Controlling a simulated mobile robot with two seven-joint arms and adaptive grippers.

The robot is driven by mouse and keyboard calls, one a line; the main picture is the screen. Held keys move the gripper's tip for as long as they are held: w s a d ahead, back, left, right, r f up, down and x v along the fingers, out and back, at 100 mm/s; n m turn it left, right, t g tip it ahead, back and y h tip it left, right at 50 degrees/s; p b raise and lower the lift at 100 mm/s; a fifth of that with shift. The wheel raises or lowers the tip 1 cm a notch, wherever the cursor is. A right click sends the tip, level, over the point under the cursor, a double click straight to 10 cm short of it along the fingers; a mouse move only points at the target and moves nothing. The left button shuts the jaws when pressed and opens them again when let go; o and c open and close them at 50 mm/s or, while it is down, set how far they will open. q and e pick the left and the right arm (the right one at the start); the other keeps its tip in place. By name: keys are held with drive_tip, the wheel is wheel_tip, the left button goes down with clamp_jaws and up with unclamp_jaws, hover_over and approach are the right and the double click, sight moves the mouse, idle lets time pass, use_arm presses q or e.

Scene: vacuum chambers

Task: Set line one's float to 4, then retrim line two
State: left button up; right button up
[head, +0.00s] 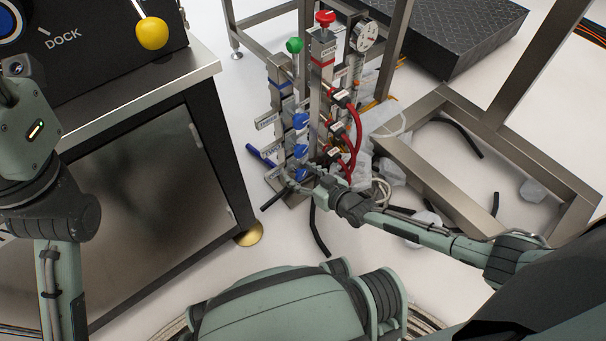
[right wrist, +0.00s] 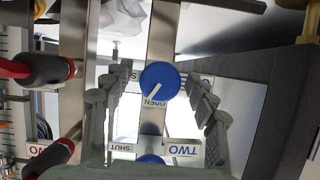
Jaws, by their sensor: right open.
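The upright valve panel (head: 283,110) stands in the middle of the head view, with several blue knobs (head: 300,121) in a column. My right gripper (head: 306,178) is at its lower part. In the right wrist view its open fingers (right wrist: 158,100) stand either side of a blue knob (right wrist: 160,80), apart from it. That knob's white line points toward the word OPEN. A TWO label (right wrist: 183,151) shows upside down below it, next to SHUT. Another blue knob (right wrist: 150,160) is partly cut off below. Float readings cannot be made out. My left gripper is outside the views.
Red-handled hose fittings (head: 341,97) sit just right of the blue knobs. A red knob (head: 325,18), green knob (head: 295,45) and round gauge (head: 364,35) top the panel. A DOCK cabinet (head: 150,180) stands left; a metal frame (head: 480,150) stands right.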

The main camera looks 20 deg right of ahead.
drive_tip(key=v, duration=1.2)
